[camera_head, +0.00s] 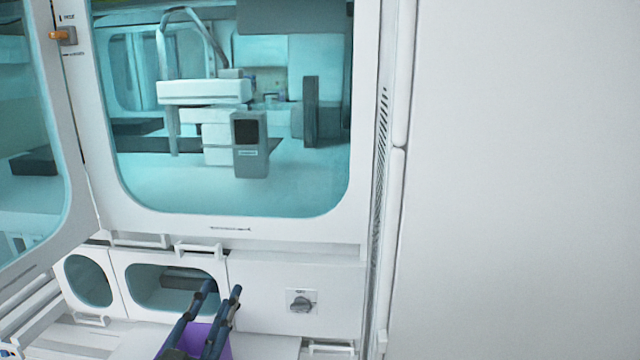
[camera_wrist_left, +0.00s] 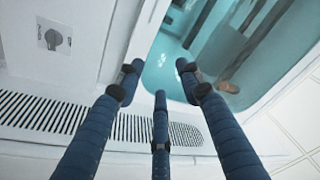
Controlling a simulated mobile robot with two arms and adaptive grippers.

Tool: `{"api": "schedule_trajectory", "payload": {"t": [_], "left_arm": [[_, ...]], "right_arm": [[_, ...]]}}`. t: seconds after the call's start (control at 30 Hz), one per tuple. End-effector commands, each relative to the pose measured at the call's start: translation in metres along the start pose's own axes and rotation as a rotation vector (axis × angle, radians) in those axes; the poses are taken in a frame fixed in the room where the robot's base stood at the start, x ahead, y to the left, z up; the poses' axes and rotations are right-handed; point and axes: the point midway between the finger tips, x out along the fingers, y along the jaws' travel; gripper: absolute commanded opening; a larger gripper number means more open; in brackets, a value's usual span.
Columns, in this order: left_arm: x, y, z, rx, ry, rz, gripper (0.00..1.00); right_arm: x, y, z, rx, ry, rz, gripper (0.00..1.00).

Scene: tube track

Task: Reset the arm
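My left gripper (camera_head: 221,291) shows at the bottom of the head view, its dark blue fingers pointing up in front of the lower cabinet openings. In the left wrist view my left gripper (camera_wrist_left: 160,80) has its three fingers spread apart, with nothing between them. The tips point toward a teal window (camera_wrist_left: 205,50); I cannot tell how close they are. My right gripper is in neither view.
A white machine with a large teal window (camera_head: 300,190) fills the left and middle. Below it are an oval opening (camera_head: 88,280) and a grey knob (camera_head: 302,304). A plain white panel (camera_head: 520,180) covers the right. A slotted vent (camera_wrist_left: 60,113) lies beneath the fingers.

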Motion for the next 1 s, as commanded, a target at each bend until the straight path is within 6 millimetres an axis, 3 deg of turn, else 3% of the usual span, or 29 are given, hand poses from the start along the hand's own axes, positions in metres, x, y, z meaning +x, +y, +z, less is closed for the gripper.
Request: {"api": "schedule_trajectory", "payload": {"t": [0.03,0.1,0.2,0.33,0.5,0.83,1.0], "left_arm": [[-0.015,0.006,0.035,-0.058,-0.130,0.004,0.36],[-0.039,0.017,0.082,-0.124,-0.312,0.019,0.36],[-0.086,0.041,0.139,-0.206,-0.558,0.065,0.36],[-0.157,0.076,0.188,-0.290,-0.838,0.151,0.36],[-0.235,0.112,0.214,-0.356,-1.090,0.263,0.36],[-0.348,0.155,0.214,-0.436,-1.401,0.458,0.36],[-0.348,0.184,0.255,-0.430,-1.423,0.470,0.36]], "right_arm": [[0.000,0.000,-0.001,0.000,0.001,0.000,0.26],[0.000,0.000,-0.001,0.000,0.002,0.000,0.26],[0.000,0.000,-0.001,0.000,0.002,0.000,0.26],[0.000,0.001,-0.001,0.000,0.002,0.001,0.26],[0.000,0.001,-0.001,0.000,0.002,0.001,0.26],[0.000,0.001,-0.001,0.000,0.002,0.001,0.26],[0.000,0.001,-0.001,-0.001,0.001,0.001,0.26]]}}
